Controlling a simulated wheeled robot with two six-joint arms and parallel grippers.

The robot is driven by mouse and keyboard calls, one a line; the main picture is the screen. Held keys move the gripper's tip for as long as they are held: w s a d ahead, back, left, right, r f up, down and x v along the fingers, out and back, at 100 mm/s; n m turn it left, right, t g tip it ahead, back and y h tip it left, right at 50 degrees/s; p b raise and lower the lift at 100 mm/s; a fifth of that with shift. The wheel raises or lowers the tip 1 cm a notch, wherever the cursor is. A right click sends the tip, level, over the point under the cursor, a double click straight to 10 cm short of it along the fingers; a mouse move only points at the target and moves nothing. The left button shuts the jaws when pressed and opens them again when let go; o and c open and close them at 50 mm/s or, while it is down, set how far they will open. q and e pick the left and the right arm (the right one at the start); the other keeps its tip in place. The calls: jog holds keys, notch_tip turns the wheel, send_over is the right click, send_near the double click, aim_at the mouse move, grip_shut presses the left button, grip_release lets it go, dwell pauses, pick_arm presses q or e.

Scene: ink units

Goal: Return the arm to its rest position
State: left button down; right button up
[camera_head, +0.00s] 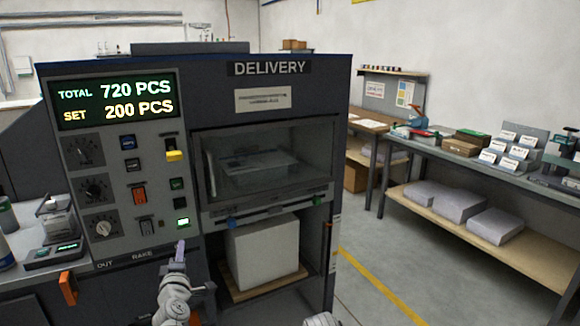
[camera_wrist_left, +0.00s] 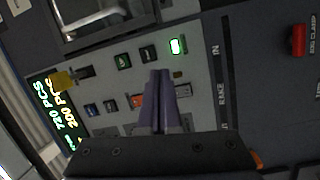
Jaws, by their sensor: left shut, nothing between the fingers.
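My left arm (camera_head: 174,295) comes up from the bottom of the head view in front of the delivery machine's control panel (camera_head: 150,190). My left gripper (camera_head: 180,250) points up at the panel, just below a lit green button (camera_head: 182,222). In the left wrist view the purple fingers of the left gripper (camera_wrist_left: 160,76) are together with nothing between them. They overlap the panel in the picture, below the lit button (camera_wrist_left: 178,46); whether they touch it I cannot tell.
The panel display (camera_head: 115,102) reads 720 total and 200 set. A yellow-handled switch (camera_head: 174,155) and several knobs stick out of the panel. A white stack (camera_head: 262,255) sits in the machine's lower bay. A workbench (camera_head: 470,160) stands at right; the floor (camera_head: 375,290) before it is clear.

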pick_arm(q)
jog(key=s+d+f+m+g+h+p, duration=0.15)
jog(key=d+f+m+g+h, duration=0.45)
jog(key=d, duration=0.6)
jog(key=s+d+f+m+g+h+p, duration=0.1)
jog(key=d+m+h+p, duration=0.2)
jog(key=d+m, duration=0.65)
jog(key=s+d+f+m+g+p, duration=0.25)
jog(key=s+d+f+g, duration=0.25)
jog(key=s+d, duration=0.25)
jog(key=s+a+m+g+y+p, duration=0.1)
jog(key=s+m+g+y, duration=0.4)
jog(key=s, duration=0.7)
jog(key=shift+s+a+f+g+p, duration=0.15)
jog(key=shift+s+a+g+p, duration=0.2)
jog(key=shift+g+p, duration=0.25)
